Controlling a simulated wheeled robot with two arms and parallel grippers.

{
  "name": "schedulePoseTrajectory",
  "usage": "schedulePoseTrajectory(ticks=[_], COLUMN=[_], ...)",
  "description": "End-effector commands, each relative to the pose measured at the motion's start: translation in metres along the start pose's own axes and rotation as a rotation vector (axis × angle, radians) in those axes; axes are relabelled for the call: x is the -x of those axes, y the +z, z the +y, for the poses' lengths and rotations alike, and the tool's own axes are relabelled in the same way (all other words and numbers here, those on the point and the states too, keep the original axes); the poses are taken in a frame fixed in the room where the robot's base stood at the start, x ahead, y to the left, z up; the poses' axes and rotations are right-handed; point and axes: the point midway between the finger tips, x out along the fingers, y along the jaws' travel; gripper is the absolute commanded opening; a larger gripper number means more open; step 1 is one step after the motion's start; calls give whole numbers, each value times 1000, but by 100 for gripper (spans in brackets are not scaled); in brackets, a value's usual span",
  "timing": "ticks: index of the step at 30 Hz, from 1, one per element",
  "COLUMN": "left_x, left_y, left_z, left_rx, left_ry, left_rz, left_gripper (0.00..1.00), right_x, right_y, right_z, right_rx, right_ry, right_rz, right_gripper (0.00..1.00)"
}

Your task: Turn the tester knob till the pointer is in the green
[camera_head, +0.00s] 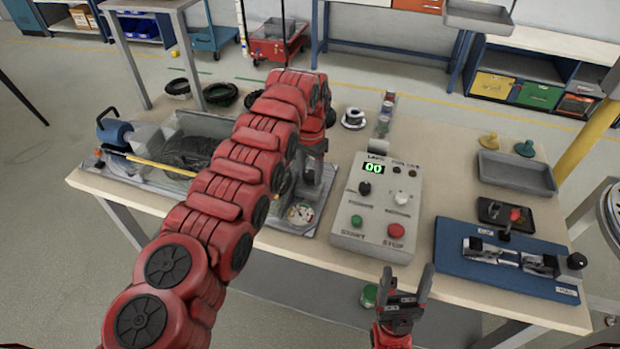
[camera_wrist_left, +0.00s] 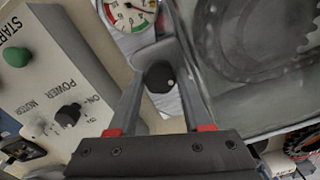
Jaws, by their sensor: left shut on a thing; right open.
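The tester's round gauge (camera_head: 300,213) has a white face and coloured bands, and sits at the near right corner of the grey tester tray. In the left wrist view the gauge (camera_wrist_left: 128,14) is cut by the top edge; green and red bands show, but I cannot tell exactly where the pointer rests. The black tester knob (camera_wrist_left: 160,77) is just beside the gauge, between the fingers of my left gripper (camera_wrist_left: 158,68), which is shut on it. In the head view my left gripper (camera_head: 310,184) points down and hides the knob. My right gripper (camera_head: 406,273) is open and empty before the table's front edge.
A grey control box (camera_head: 378,210) with a green "00" display, knobs and buttons stands right of the gauge. A blue board (camera_head: 455,270) with a metal fixture lies at the right. A grey tray (camera_head: 516,172) is behind it. A yellow rod (camera_head: 150,161) lies across the tester.

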Motion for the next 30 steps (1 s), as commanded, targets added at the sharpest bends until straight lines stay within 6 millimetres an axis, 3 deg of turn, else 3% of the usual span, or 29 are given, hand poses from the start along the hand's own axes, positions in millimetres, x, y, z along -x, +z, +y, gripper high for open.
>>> schedulePoseTrajectory(ticks=[15, 30], left_x=[2, 2], left_y=[-1, -1], left_z=[-1, -1], left_rx=[-341, -407], left_ry=[-3, -4], left_rz=[5, 5], left_gripper=[0, 0], right_x=[16, 17], right_y=[3, 3], right_z=[-1, -1], right_rx=[0, 0], right_ry=[0, 0], right_rz=[0, 0], right_gripper=[70, 70])
